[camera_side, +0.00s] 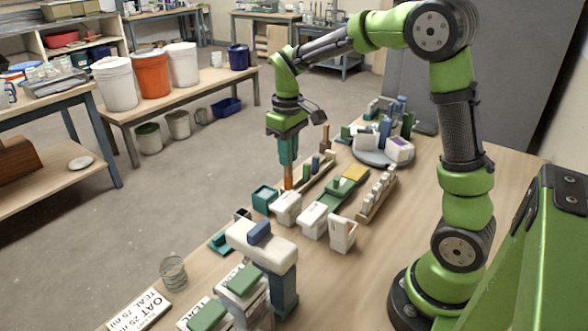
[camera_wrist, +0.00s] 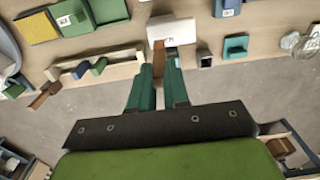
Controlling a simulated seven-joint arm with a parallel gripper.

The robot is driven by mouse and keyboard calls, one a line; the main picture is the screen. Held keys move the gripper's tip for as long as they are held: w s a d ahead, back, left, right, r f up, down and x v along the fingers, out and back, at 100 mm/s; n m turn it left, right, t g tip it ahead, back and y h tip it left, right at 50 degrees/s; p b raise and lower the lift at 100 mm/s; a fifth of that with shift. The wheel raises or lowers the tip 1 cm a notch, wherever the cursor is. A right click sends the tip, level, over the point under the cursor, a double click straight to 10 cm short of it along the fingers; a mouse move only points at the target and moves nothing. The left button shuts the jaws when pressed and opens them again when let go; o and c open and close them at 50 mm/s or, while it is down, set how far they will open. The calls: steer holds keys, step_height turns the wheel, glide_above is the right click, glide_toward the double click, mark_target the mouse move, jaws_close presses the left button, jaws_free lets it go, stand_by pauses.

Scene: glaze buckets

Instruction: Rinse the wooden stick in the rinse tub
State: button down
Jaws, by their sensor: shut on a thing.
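My gripper (camera_side: 288,160) points straight down, its teal fingers shut on an orange-brown wooden stick (camera_side: 288,182). In the wrist view the stick (camera_wrist: 158,62) shows between the fingers (camera_wrist: 159,85). Its lower end is by a white tub (camera_side: 285,209), which also shows in the wrist view (camera_wrist: 173,32). I cannot tell whether the tip is above, behind or inside a tub. A teal tub (camera_side: 263,198) stands just left of it. Two more white tubs (camera_side: 314,220) (camera_side: 343,234) stand to the right. No label shows which is the rinse tub.
A wooden rack (camera_wrist: 112,66) holds blue and green pieces and a brown stick. A dark cup (camera_wrist: 204,57), a flat teal piece (camera_wrist: 235,46) and a glass jar (camera_side: 173,272) lie along the table edge. A round tray (camera_side: 372,157) with bottles stands behind. A white-topped stand (camera_side: 262,247) is in front.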

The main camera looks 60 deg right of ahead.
steer(key=w+f, duration=0.2)
steer(key=w, duration=0.5)
steer(key=shift+w+a, duration=0.15)
steer(key=shift+a, duration=0.2)
steer(key=shift+f, duration=0.1)
glide_above(265, 200)
steer(key=w+d, duration=0.2)
steer(key=d, duration=0.1)
step_height(265, 200, down, 6)
steer(key=shift+a, duration=0.2)
stand_by(0.5)
steer(key=shift+w+d, duration=0.1)
steer(key=shift+d, duration=0.05)
